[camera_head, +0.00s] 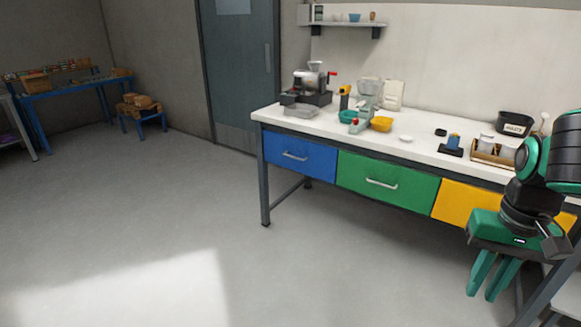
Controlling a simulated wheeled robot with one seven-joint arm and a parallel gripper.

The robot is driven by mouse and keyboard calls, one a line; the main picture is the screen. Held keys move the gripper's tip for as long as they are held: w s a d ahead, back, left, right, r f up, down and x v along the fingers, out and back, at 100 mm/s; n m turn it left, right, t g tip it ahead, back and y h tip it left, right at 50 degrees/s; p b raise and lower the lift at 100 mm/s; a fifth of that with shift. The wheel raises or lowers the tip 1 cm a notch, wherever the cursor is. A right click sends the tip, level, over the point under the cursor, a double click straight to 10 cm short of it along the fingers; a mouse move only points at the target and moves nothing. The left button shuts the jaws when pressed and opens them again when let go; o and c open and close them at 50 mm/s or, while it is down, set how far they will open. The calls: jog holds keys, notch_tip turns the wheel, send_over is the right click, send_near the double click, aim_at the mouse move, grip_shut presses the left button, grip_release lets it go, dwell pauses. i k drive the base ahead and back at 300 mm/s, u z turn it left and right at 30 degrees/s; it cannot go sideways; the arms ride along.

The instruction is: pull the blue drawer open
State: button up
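The blue drawer (300,158) is at the left end of the long white-topped bench, with a silver bar handle (295,156) across its front. Its front looks flush with the green drawer beside it, so it appears shut. My gripper (490,280) hangs at the right of the picture, pointing down, in front of the bench's right part and well to the right of the blue drawer. Its two green fingers stand apart with a gap between them, and nothing shows in them.
A green drawer (385,184) and a yellow drawer (463,201) follow to the right. The white bench top (420,149) carries a grinder-like machine, a scale, bowls and a wooden caddy. The grey floor (150,220) before the blue drawer is clear. A grey door (240,70) stands behind.

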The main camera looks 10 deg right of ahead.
aim_at(318, 161)
jog(key=u, duration=0.35)
jog(key=i, duration=2.05)
jog(key=z, duration=0.55)
